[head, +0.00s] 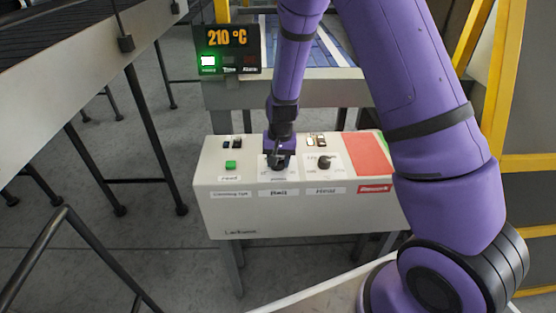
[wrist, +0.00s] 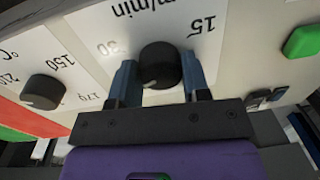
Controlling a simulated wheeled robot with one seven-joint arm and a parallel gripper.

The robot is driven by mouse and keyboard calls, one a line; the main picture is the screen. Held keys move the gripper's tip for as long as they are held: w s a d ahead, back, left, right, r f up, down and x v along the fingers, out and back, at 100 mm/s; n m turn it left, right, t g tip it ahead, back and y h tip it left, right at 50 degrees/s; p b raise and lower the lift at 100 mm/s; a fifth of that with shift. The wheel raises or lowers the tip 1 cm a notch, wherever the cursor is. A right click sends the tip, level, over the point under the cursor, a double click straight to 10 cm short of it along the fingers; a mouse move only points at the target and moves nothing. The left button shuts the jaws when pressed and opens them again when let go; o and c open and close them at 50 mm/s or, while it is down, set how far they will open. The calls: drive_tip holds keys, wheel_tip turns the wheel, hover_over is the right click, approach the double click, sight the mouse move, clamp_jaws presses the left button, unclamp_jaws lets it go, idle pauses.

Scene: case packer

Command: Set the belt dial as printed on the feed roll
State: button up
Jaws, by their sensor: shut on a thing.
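The belt dial (wrist: 160,65) is a round black knob on a white plate, seen upside down in the wrist view. Its scale reads "m/min", with 15 at upper right and a fainter 30 to the left. A pale mark shows low on the knob's face, hard to read as a pointer. My gripper (wrist: 160,80) is shut on the dial, one blue finger on each side. In the head view my gripper (head: 279,161) covers the dial above the "Belt" label (head: 279,193). I cannot make out the feed roll or its print.
The Head dial (head: 324,162) sits just right on the same control box (head: 300,222); its °C scale shows in the wrist view. A green Feed button (head: 231,165) is left. A display (head: 228,48) reads 210 °C. A conveyor (head: 70,60) stands at left.

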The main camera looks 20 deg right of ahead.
sight(279, 161)
drive_tip(key=m, duration=0.4)
drive_tip(key=shift+m, duration=2.5)
drive_tip(key=o, duration=0.9)
drive_tip(key=shift+r, duration=0.15)
drive_tip(key=r, duration=1)
drive_tip(key=shift+s+d+r, duration=0.1)
drive_tip(key=shift+s+r, duration=0.15)
drive_tip(key=shift+r, duration=0.05)
